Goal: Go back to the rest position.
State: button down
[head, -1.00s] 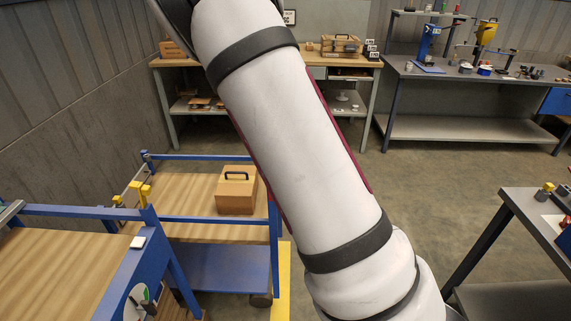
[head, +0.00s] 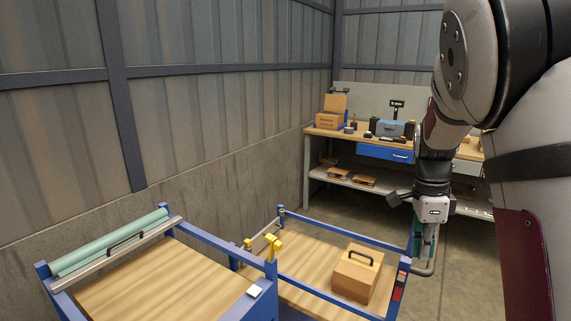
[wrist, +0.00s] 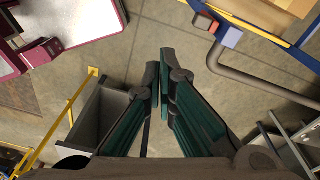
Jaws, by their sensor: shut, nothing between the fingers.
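My gripper (wrist: 163,72) shows in the wrist view with its green-sided fingers close together and nothing between them. Bare concrete floor lies beyond the tips. In the head view my gripper (head: 427,252) hangs below its wrist housing, beside the right end of the blue-framed cart (head: 325,303). My arm is bent, with its upper part filling the right side of the head view. The fingertips are hard to make out there.
A wooden box with a black handle (head: 357,273) sits on that cart. A second blue cart (head: 165,284) is at front left, with a green roll (head: 108,242) on its edge. A workbench (head: 330,133) stands at the back against the wall.

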jog(key=s+a+r+n+t, duration=0.3)
jog(key=s+a+r+n, duration=0.2)
jog(key=s+n, duration=0.5)
jog(key=s+a+r+n+t+y, duration=0.1)
jog(key=s+a+r+n, duration=0.4)
jog(key=s+n, duration=0.6)
jog(key=shift+s+a+r+t, duration=0.15)
jog(key=shift+s+a+t, duration=0.8)
jog(key=shift+s, duration=0.65)
